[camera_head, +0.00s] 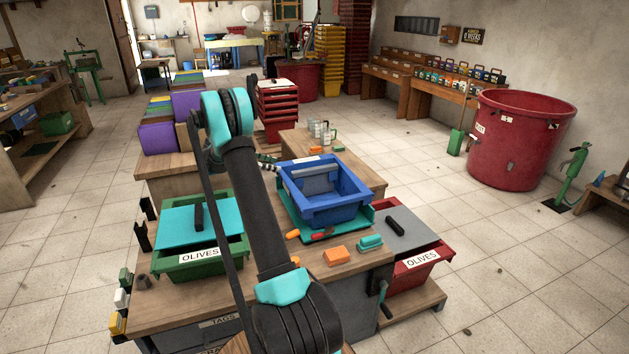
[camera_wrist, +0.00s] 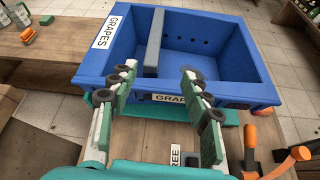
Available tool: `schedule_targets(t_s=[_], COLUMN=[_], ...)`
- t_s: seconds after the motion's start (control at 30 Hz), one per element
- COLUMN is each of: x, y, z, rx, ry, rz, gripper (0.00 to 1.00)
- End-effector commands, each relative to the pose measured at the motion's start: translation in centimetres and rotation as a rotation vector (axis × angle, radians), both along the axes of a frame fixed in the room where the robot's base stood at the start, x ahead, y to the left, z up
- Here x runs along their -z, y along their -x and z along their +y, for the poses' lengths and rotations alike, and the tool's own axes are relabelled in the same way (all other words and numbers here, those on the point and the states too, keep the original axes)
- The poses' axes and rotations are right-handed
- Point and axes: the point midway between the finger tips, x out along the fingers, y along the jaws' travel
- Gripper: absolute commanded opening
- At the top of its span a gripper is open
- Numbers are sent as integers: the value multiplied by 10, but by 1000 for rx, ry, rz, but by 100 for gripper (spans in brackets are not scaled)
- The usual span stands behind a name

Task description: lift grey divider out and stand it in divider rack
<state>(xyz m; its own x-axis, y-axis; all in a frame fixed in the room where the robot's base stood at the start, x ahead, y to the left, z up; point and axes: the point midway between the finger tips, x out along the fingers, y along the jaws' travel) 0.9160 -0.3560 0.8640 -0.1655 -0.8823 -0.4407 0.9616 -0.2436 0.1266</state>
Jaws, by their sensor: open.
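The grey divider (camera_wrist: 154,42) stands upright across the inside of the blue crate (camera_wrist: 262,88), left of its middle in the wrist view. It also shows inside the crate in the head view (camera_head: 316,183). My gripper (camera_wrist: 158,80) is open and empty. Its fingers are spread at the crate's near wall, with the divider beyond them and apart from them. In the head view the gripper is mostly hidden behind my arm. I cannot pick out the divider rack for certain; two black upright brackets (camera_head: 142,237) stand at the bench's left edge.
The blue crate sits on a teal tray (camera_head: 362,217). A green olive crate (camera_head: 233,248) with a teal lid is left, a red olive crate (camera_head: 441,248) with a grey lid right. Orange-handled tools (camera_wrist: 293,160) and orange and teal blocks lie near the crate.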

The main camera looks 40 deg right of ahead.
Motion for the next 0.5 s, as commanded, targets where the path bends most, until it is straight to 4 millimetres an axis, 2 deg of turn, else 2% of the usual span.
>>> schedule_targets(t_s=[0.1, 0.23, 0.37, 0.5], x=[10, 15, 19, 28], y=[-13, -19, -18, -12], z=[-13, -20, -31, -54], rx=[-4, -5, -3, -2], ry=[45, 70, 78, 77], rz=[83, 136, 153, 152], gripper=[48, 48, 48, 48])
